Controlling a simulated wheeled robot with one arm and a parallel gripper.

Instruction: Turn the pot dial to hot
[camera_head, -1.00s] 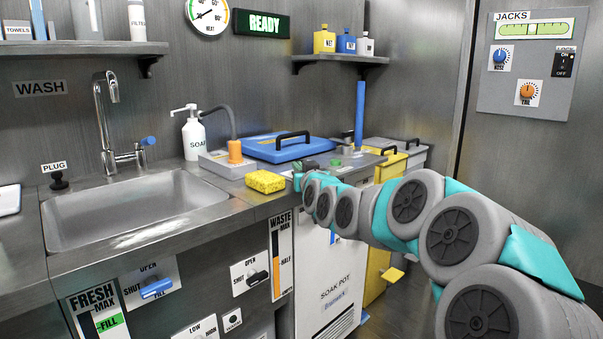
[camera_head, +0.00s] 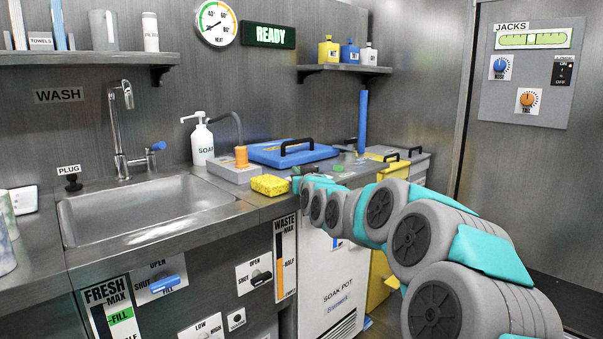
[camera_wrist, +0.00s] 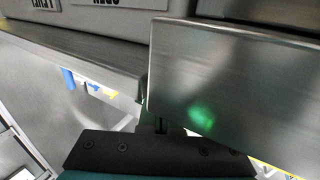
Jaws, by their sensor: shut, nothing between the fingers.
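The soak pot's white front panel (camera_head: 330,300), lettered SOAK POT, stands under the counter. A blue lid (camera_head: 270,154) with a black handle lies on the worktop above it. I cannot make out the pot dial; the arm covers part of this area. My gripper (camera_head: 297,184) is at the counter's front edge, just right of the yellow sponge (camera_head: 268,185), small and partly hidden by my arm. In the wrist view its dark, narrow fingers (camera_wrist: 153,110) are together and empty, beside a metal box face with a green glow (camera_wrist: 202,115).
A round heat gauge (camera_head: 216,22) and a READY sign (camera_head: 268,34) hang on the back wall. The sink (camera_head: 145,210) is left of the sponge. A grey box (camera_head: 232,171) with an orange fitting stands behind the sponge. A yellow bin (camera_head: 380,275) stands right of the panel.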

